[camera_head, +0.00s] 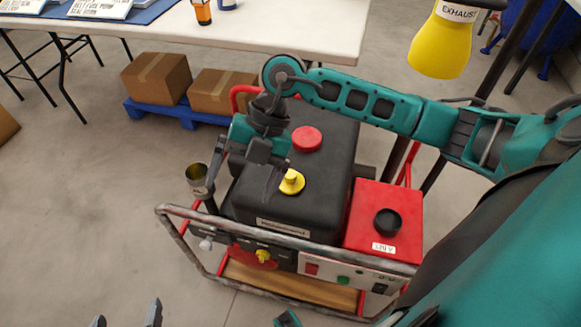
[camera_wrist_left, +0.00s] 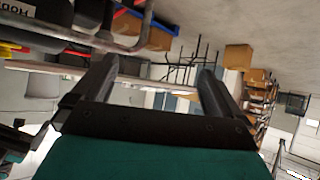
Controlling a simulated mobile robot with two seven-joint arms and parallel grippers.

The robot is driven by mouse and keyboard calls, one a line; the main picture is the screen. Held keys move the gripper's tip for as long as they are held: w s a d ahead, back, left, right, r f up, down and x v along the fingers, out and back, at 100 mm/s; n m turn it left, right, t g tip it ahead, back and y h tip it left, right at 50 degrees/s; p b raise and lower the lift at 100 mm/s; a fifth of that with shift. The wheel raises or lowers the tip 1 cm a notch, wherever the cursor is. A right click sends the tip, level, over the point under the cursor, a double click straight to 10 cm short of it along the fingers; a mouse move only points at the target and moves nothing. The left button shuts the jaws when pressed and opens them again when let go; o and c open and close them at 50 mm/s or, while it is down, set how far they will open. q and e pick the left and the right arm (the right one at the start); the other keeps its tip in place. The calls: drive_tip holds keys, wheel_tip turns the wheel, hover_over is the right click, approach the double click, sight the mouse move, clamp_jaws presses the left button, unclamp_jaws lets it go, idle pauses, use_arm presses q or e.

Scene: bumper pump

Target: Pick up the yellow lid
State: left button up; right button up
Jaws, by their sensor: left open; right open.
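The yellow lid (camera_head: 291,183) is a small knobbed cap on top of the black tank (camera_head: 325,185) of the red-framed machine. My right gripper (camera_head: 240,186) is open above the near left part of the tank. One of its fingers is close to the left side of the lid in the picture; I cannot tell whether they touch. The lid is not between the fingers. My left gripper (camera_head: 126,318) is low at the bottom left edge, well away from the lid. Its two fingers also show apart and empty in the left wrist view (camera_wrist_left: 152,80).
A red lid (camera_head: 307,138) sits behind the yellow one. A red box (camera_head: 372,240) with a black cap stands to the right. A metal cup (camera_head: 197,177) is at the left of the tank. A grey frame bar (camera_head: 300,242) runs along the front. A yellow exhaust (camera_head: 441,48) hangs at upper right.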

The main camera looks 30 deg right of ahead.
drive_tip(key=w+d+m+t+h+b, duration=0.1)
drive_tip(key=w+d+h, duration=0.15)
drive_tip(key=d, duration=0.35)
drive_tip(key=w+d+m+h, duration=0.1)
drive_tip(key=d+m+h, duration=0.1)
drive_tip(key=d+h, duration=0.3)
drive_tip(key=b, duration=0.2)
hover_over(291, 173)
drive_tip(key=shift+y, duration=0.45)
drive_tip(key=f, duration=0.7)
drive_tip(key=shift+s+a, duration=0.15)
drive_tip(key=shift+a, duration=0.05)
drive_tip(key=shift+f, duration=0.7)
drive_tip(key=f, duration=0.2)
drive_tip(key=f+b, duration=0.1)
drive_tip(key=f, duration=0.1)
drive_tip(key=shift+w+d+f, duration=0.1)
drive_tip(key=shift+w+d, duration=0.05)
drive_tip(key=shift+w, duration=0.05)
drive_tip(key=shift+c, duration=0.4)
drive_tip(key=c, duration=1.1)
